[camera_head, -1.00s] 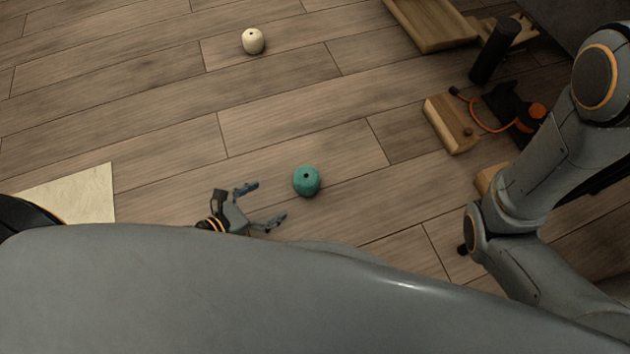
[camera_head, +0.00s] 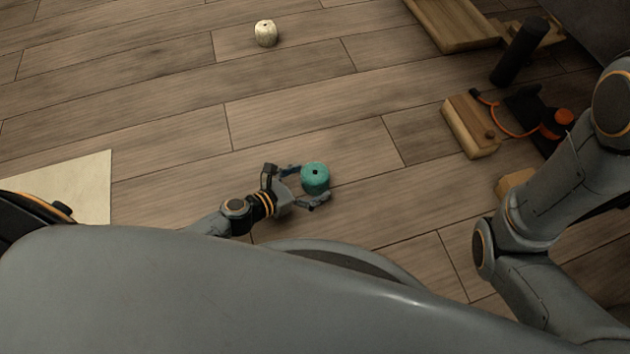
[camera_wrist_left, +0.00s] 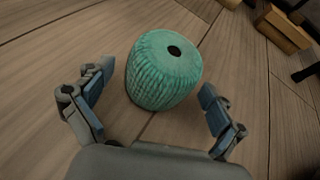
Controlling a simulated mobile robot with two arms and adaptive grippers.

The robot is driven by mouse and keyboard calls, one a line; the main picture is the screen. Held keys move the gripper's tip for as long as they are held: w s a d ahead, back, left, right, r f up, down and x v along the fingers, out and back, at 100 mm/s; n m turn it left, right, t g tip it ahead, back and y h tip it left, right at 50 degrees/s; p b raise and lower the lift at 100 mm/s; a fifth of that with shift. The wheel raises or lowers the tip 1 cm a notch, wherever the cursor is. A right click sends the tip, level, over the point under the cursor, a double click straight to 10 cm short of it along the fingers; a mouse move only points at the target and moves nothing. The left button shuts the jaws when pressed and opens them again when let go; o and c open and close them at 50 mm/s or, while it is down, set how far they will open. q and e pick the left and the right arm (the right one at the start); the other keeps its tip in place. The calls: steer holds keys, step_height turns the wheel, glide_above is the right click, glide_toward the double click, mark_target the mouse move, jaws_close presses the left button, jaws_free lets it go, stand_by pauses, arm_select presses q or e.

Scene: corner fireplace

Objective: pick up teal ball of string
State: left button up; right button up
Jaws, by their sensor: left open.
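The teal ball of string (camera_head: 315,178) stands on the wooden floor with a dark hole in its top. It also shows in the left wrist view (camera_wrist_left: 164,72), ribbed and upright. My left gripper (camera_head: 306,186) is open, its two fingers pointing at the ball from the left. In the left wrist view the open fingers (camera_wrist_left: 152,100) lie to either side of the ball's near part. I cannot tell whether either finger touches it. My right arm shows at the right of the head view, but its gripper is out of view.
A cream ball of string (camera_head: 266,33) stands farther off on the floor. At the right are a wooden block (camera_head: 471,127), a dark cylinder (camera_head: 520,51), an orange cord (camera_head: 507,127) and a wooden tray (camera_head: 452,24). A pale sheet (camera_head: 75,183) lies left. Floor around the ball is clear.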

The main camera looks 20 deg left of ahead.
arm_select(q)
steer(key=shift+w+d+f, duration=0.2)
steer(key=shift+w+d, duration=0.15)
steer(key=shift+w, duration=0.25)
steer(key=shift+c, duration=0.2)
steer(key=c, duration=1.3)
steer(key=shift+o, duration=0.2)
steer(key=shift+r, duration=0.1)
